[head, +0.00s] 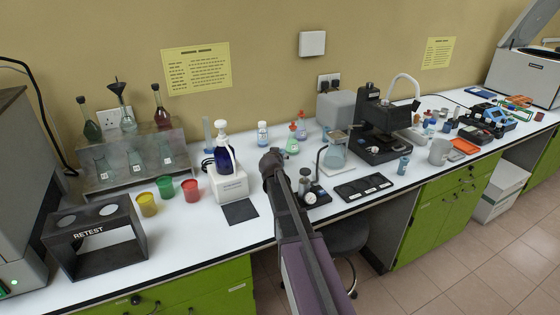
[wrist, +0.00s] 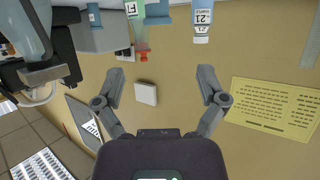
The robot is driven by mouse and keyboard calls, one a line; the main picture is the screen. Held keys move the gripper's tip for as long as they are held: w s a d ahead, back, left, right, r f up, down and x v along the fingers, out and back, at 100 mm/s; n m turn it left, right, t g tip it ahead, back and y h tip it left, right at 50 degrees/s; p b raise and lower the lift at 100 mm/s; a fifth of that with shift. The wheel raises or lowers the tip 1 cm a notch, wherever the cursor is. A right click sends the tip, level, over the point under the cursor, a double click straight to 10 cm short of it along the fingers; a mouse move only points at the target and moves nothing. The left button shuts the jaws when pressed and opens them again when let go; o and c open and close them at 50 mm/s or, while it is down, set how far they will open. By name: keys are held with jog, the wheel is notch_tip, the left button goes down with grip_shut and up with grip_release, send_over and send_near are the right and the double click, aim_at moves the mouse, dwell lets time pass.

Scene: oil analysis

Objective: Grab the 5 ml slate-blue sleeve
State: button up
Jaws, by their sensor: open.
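A small slate-blue cylinder (head: 403,165) stands upright near the front edge of the bench, right of the black slotted tray. It looks like the sleeve, but any 5 ml marking is too small to read. My gripper (head: 275,158) is over the middle of the bench, well to the left of the cylinder and apart from it. In the wrist view my gripper (wrist: 162,72) is open with nothing between its fingers, facing the wall. I cannot make out the sleeve for sure in the wrist view.
A labelled bottle (wrist: 201,22) shows in the wrist view.

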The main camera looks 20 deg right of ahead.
aim_at(281, 151)
jog(key=shift+b+x, duration=0.95)
jog(key=shift+x, duration=2.15)
jog(key=shift+f, duration=0.1)
jog(key=shift+b+x, duration=1.15)
jog(key=shift+x, duration=1.45)
jog(key=shift+s+d+f, duration=0.1)
jog(key=shift+s+d, duration=0.05)
jog(key=shift+s, duration=0.05)
jog(key=c, duration=1.2)
